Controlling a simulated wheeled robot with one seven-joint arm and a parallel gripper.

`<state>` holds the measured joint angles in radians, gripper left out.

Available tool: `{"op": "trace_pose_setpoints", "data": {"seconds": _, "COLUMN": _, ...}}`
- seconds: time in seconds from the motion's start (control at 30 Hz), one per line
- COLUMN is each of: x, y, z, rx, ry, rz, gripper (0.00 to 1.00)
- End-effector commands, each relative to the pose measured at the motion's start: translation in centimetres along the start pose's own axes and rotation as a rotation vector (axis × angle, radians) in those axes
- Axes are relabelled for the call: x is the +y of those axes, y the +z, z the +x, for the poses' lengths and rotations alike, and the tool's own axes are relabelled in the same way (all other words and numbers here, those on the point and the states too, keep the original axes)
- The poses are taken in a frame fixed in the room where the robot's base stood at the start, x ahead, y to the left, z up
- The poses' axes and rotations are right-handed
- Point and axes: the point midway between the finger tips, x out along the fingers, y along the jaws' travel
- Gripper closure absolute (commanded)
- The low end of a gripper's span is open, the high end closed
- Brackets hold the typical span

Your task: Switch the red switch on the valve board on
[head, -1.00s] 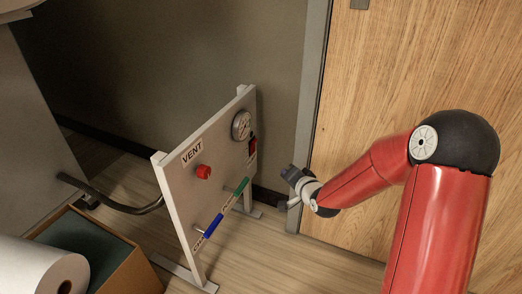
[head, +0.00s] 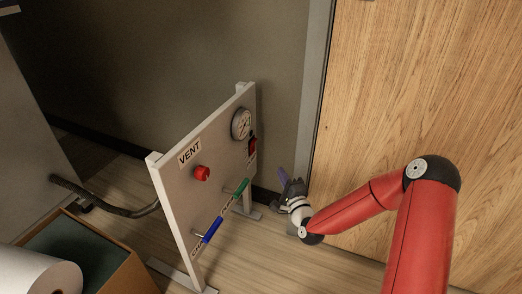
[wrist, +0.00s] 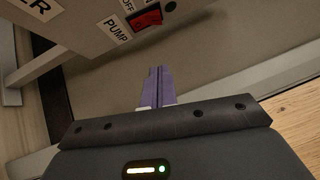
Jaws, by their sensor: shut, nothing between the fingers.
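The valve board (head: 178,196) stands upright on white feet. Its red switch (head: 252,146) is near the right edge, below the gauge, and is seen at a steep angle. In the wrist view the red switch (wrist: 147,19) sits at the top, beside a PUMP label and a partly visible OFF label. My gripper (head: 282,174) is to the right of the board, lower in the picture than the switch and apart from it. Its purple fingers (wrist: 160,72) are together and empty, pointing towards the area just below the switch in the wrist view. I cannot tell the switch's position.
The board also carries a gauge (head: 241,124), a red VENT knob (head: 202,173), a blue handle (head: 212,230) and a green handle (head: 242,186). A wooden door (head: 420,90) is behind my arm. A cardboard box (head: 120,262) and white roll (head: 40,272) are at lower left.

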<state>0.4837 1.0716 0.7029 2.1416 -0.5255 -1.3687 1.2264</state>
Motion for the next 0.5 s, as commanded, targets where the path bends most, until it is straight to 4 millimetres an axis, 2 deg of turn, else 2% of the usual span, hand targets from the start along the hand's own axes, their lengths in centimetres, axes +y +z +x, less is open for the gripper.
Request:
{"op": "trace_pose_setpoints", "data": {"seconds": 0.13, "x": 0.0, "y": 0.0, "z": 0.6, "rx": 0.000, "ry": 0.000, "rz": -0.002, "gripper": 1.00}}
{"op": "trace_pose_setpoints", "data": {"seconds": 0.23, "x": 0.0, "y": 0.1, "z": 1.9, "rx": -0.002, "ry": -0.001, "rz": -0.003, "gripper": 1.00}}
{"op": "trace_pose_setpoints", "data": {"seconds": 0.5, "x": 0.0, "y": 0.1, "z": 7.6, "rx": -0.002, "ry": -0.003, "rz": -0.004, "gripper": 1.00}}
